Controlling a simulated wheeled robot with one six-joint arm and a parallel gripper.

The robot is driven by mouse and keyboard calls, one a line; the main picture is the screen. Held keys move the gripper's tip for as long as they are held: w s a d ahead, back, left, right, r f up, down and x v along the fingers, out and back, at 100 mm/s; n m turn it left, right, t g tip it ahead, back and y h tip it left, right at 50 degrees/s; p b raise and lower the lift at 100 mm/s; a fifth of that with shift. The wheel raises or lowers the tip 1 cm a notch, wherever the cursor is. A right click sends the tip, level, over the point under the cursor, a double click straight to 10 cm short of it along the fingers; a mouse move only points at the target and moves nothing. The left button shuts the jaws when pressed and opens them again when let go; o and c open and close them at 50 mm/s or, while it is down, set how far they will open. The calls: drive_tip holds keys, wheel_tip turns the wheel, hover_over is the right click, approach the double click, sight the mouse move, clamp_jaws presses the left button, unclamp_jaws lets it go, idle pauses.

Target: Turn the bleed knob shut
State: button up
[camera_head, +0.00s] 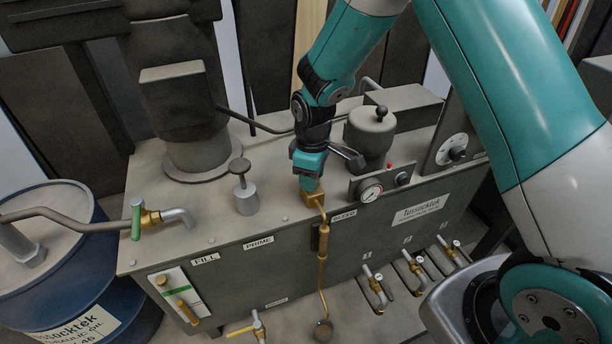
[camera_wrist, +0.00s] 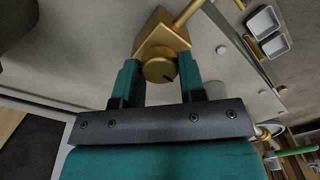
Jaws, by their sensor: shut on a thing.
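The bleed knob is a round brass knob (camera_wrist: 160,70) with a dark mark on its face, on a brass block (camera_wrist: 162,36). In the wrist view my gripper (camera_wrist: 161,75) has one teal finger on each side of the knob and is shut on it. In the head view my gripper (camera_head: 308,186) points down at the brass bleed fitting (camera_head: 316,199) on the press unit's top edge, and the knob itself is hidden there. A brass pipe (camera_head: 323,262) runs down from the fitting past the BLEED label (camera_head: 344,214).
Several brass valves, one a valve (camera_head: 376,288), stand low in front. A blue drum (camera_head: 90,285) stands at the left.

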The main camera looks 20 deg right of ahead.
drive_tip(key=m, duration=0.2)
drive_tip(key=m+p, duration=0.1)
drive_tip(key=m, duration=0.1)
drive_tip(key=shift+s+d+p, duration=0.15)
drive_tip(key=shift+s+p, duration=0.05)
drive_tip(key=shift+p, duration=0.1)
drive_tip(key=m+p, duration=0.1)
drive_tip(key=m, duration=0.3)
drive_tip(key=shift+m, duration=0.3)
drive_tip(key=m+p, duration=0.1)
drive_tip(key=m, duration=0.3)
drive_tip(key=shift+f+m, duration=0.1)
drive_tip(key=shift+m, duration=0.2)
drive_tip(key=shift+m+p, duration=0.6)
drive_tip(key=shift+m, duration=1.5)
drive_tip(key=o, duration=0.9)
drive_tip(key=shift+w, duration=0.1)
